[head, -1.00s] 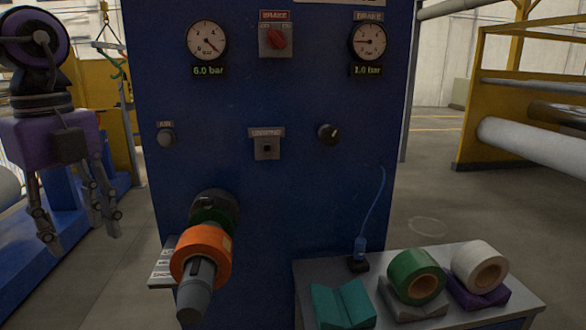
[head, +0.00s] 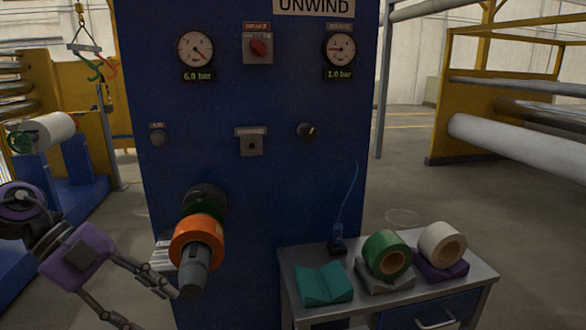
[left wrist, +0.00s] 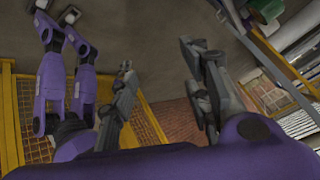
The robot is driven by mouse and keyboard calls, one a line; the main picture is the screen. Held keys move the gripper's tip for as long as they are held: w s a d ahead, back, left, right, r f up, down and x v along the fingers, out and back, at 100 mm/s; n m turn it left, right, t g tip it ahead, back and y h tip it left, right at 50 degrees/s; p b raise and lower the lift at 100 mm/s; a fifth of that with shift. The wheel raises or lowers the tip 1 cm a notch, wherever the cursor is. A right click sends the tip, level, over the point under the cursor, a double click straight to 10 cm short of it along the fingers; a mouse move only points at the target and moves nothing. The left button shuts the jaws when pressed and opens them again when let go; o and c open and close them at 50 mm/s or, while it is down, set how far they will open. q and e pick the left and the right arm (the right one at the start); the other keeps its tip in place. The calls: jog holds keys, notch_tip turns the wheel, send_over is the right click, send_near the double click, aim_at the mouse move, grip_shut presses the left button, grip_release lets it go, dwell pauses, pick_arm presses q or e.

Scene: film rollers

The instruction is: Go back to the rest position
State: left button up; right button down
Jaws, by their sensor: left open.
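My left gripper (head: 158,308) is at the lower left of the head view, its fingers spread and nothing between them. In the left wrist view its two fingers (left wrist: 155,58) stand apart over bare floor. One fingertip appears just below the grey end of the unwind shaft (head: 194,275) in the picture; I cannot tell whether they touch. An orange roll (head: 190,242) sits around that shaft on the blue machine (head: 255,195). My right gripper is not seen in the head view.
A side table (head: 465,287) at the right bears a teal block (head: 323,284), a green roll (head: 388,255) and a white roll (head: 442,244). Yellow frames with large rollers (head: 520,145) stand farther right. The floor between is clear.

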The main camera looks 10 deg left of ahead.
pick_arm(q)
jog(key=s+d+f+n+t+y+p, duration=0.1)
jog(key=s+f+n+t+p, duration=0.1)
jog(key=f+n+t, duration=0.7)
jog(key=s+f+n+t+y+p, duration=0.15)
jog(key=s+f+n+t, duration=0.35)
jog(key=f, duration=0.9)
jog(key=s+d+f+n+g+y, duration=0.2)
jog(key=s+d+f+n+g, duration=0.1)
jog(key=s+f, duration=0.5)
jog(key=s+d+f+n+g+y+p, duration=0.1)
jog(key=s+d+f+n+g+y, duration=0.2)
jog(key=s+f, duration=0.4)
jog(key=s+d+n, duration=0.1)
jog(key=s+n, duration=0.1)
jog(key=shift+d+f+n+y, duration=0.3)
jog(key=shift+d+f+y, duration=0.05)
jog(key=shift+f, duration=0.05)
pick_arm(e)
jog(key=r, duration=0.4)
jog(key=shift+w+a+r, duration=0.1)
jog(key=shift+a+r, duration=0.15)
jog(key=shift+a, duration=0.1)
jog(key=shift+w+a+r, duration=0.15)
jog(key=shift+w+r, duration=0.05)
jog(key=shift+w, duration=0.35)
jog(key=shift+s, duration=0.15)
